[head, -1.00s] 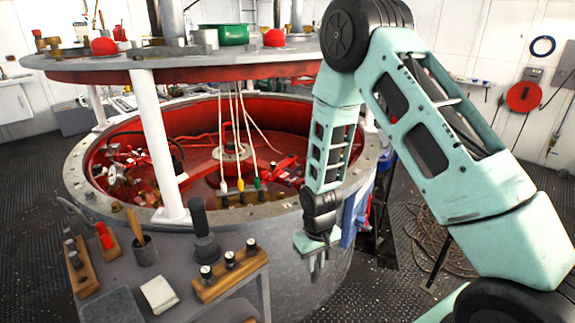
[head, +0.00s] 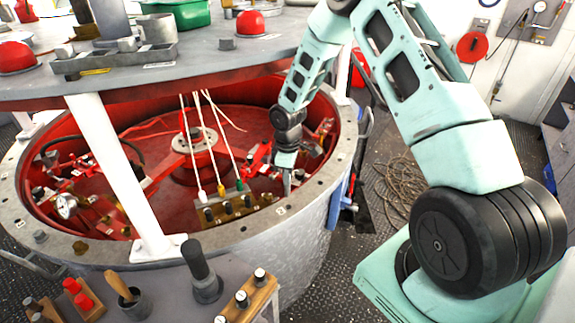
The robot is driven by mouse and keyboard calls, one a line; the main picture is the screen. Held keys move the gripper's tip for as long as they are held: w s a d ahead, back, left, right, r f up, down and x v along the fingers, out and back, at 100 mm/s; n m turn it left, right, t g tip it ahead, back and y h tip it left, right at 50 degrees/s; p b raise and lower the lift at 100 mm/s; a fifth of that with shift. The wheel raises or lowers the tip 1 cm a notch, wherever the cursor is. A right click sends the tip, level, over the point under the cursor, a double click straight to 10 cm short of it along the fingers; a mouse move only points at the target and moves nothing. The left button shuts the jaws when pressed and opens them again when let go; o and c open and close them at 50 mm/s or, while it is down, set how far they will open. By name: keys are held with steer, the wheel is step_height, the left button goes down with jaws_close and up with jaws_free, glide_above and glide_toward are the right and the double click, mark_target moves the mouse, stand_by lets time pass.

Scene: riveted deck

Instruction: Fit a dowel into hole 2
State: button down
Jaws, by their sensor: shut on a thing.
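My gripper (head: 287,186) is at the right of the red-lined drum, above the near right part of its grey rim (head: 318,192). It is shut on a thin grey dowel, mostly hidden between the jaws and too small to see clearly. The rim has several dark holes, and small white tags, one of them (head: 281,211) just below my gripper. I cannot read its number or tell which hole is hole 2. A wooden rack (head: 262,292) with several black, light-topped dowels stands on the grey shelf at the front.
The grey upper plate (head: 190,60) on white posts (head: 108,165) hangs over the drum's far and left parts. Inside, white, yellow and green plugs hang by a wooden block (head: 228,211). A black-handled tool (head: 200,270) stands on the shelf. Coiled rope lies on the right floor.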

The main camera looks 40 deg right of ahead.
mark_target(288, 194)
steer(key=shift+w+d, duration=0.15)
steer(key=shift+d, duration=0.05)
steer(key=shift+f+b, duration=2)
steer(key=shift+f, duration=0.5)
steer(key=shift+f+b, duration=1.15)
steer(key=shift+f, duration=0.6)
steer(key=c, duration=1.2)
jaws_free()
steer(key=shift+c, duration=0.2)
step_height(288, 194, up, 12)
steer(key=shift+r+b, duration=0.1)
steer(key=shift+b, duration=0.9)
